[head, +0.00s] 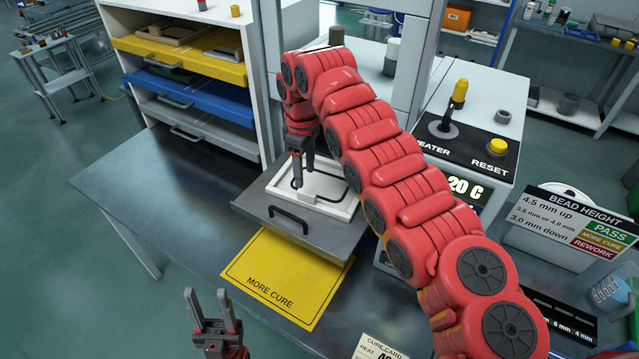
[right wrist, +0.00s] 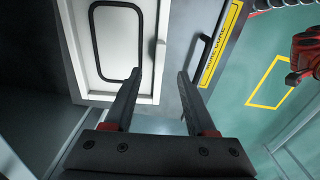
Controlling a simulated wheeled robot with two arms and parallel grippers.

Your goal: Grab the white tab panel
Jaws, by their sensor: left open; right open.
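The white tab panel (head: 338,208), with a black bead outlining a rounded rectangle, lies on a grey pull-out tray (head: 262,207) with a black handle. In the right wrist view the panel (right wrist: 118,47) fills the upper left, and a small tab (right wrist: 160,50) shows on its edge. My right gripper (head: 303,173) points down over the panel. Its open fingers (right wrist: 160,73) lie on either side of the tab's line in the right wrist view, empty; I cannot tell whether they touch the panel. My left gripper (head: 214,308) is open and empty at the bottom left, away from the panel.
A yellow MORE CURE mat (head: 280,283) lies in front of the tray. A heater unit (head: 470,150) with lever and yellow RESET button stands right. A shelf with yellow, blue and grey drawers (head: 190,90) stands back left. The dark table's left part (head: 160,180) is clear.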

